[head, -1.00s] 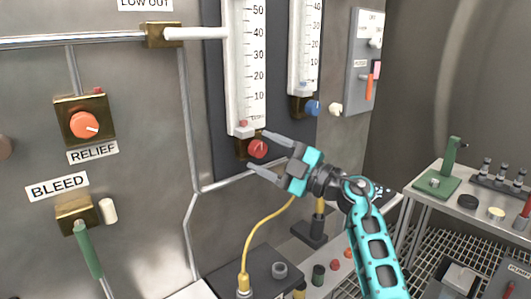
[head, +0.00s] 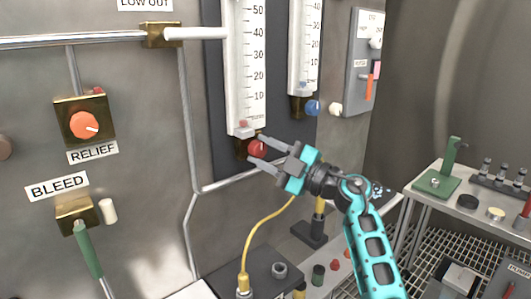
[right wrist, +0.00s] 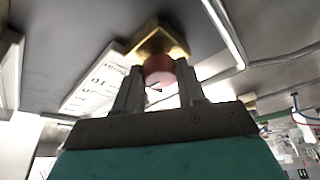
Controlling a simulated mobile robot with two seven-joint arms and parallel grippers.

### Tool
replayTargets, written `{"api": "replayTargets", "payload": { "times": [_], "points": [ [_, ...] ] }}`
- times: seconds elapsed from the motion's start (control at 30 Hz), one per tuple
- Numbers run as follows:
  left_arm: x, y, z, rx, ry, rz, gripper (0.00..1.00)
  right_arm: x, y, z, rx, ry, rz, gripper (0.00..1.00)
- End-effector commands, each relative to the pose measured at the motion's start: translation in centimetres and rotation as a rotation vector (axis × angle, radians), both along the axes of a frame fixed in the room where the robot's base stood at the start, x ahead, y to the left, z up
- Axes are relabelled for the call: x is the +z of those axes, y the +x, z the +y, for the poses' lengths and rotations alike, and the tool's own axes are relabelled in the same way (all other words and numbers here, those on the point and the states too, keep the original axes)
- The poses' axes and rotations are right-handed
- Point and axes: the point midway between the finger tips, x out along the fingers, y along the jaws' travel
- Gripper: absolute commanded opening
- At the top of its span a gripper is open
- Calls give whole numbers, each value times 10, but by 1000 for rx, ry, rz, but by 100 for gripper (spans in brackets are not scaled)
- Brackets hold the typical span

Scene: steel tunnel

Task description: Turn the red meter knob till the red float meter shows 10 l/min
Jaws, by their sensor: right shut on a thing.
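The red meter knob (head: 256,149) sits on a brass block at the foot of the red float meter (head: 245,70). The meter's red float (head: 243,124) is low in the tube, below the 10 mark. My right gripper (head: 258,150) has its fingers on either side of the knob and is shut on it. In the right wrist view the knob (right wrist: 160,70) shows between the two fingertips (right wrist: 158,80), with the brass block behind it and part of the meter scale to the left. My left gripper is not in view.
A second float meter with a blue knob (head: 312,107) stands to the right. The relief knob (head: 84,125) and bleed valve (head: 75,212) are at the left. A yellow hose (head: 262,228) curves below my gripper. A bench (head: 425,195) with small parts is at the right.

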Motion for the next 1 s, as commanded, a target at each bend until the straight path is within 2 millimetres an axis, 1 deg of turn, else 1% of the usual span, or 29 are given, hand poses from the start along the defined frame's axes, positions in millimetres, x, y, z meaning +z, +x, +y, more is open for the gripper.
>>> {"api": "replayTargets", "payload": {
  "times": [0.17, 0.37, 0.57, 1.0],
  "points": [
    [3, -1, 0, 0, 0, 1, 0, 1, 0, 0, 0, 11, 10, 9],
    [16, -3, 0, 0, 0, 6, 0, 2, 0, 0, -2, 73, 58, 9],
    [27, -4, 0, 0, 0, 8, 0, -1, -1, 1, 0, 191, 145, 9],
    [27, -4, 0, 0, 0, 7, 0, -5, -2, 2, -1, 501, 369, 9]
  ]
}}
